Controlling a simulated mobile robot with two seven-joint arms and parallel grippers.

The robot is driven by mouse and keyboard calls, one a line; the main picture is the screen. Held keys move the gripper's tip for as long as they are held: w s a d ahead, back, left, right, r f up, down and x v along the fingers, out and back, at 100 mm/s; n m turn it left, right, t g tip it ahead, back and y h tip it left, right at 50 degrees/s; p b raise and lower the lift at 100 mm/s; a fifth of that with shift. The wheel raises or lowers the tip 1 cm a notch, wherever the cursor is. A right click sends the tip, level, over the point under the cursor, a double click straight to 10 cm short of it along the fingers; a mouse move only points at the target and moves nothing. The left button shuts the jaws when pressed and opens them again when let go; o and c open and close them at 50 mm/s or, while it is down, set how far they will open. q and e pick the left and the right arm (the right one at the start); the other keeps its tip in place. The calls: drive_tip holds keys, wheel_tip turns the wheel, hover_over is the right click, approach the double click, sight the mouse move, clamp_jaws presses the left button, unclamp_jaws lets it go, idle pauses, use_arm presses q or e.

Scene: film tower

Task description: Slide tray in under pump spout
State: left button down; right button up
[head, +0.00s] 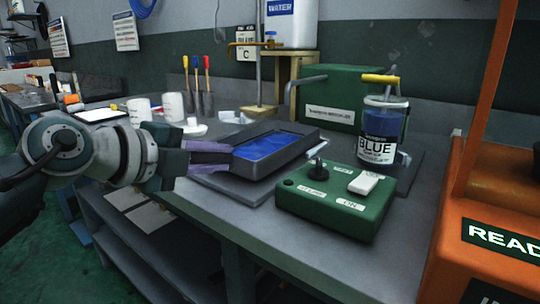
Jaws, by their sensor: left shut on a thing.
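The tray (262,168) is a dark grey rectangular pan with a blue surface inside. It sits on or just above a flat grey plate on the bench, left of the green control box. My left gripper (222,158) reaches in from the left and is shut on the tray's left end. My right gripper is out of view.
A green control box (330,209) with a black knob and white switch stands close to the tray's right. A jar labelled BLUE (378,150) is farther right, and an orange machine (490,225) fills the right edge. White cups (173,106) stand back left.

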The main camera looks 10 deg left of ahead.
use_arm(q)
drive_tip(key=c, duration=0.7)
unclamp_jaws()
drive_tip(key=shift+p+v, duration=1.7)
drive_tip(key=shift+v, duration=3.45)
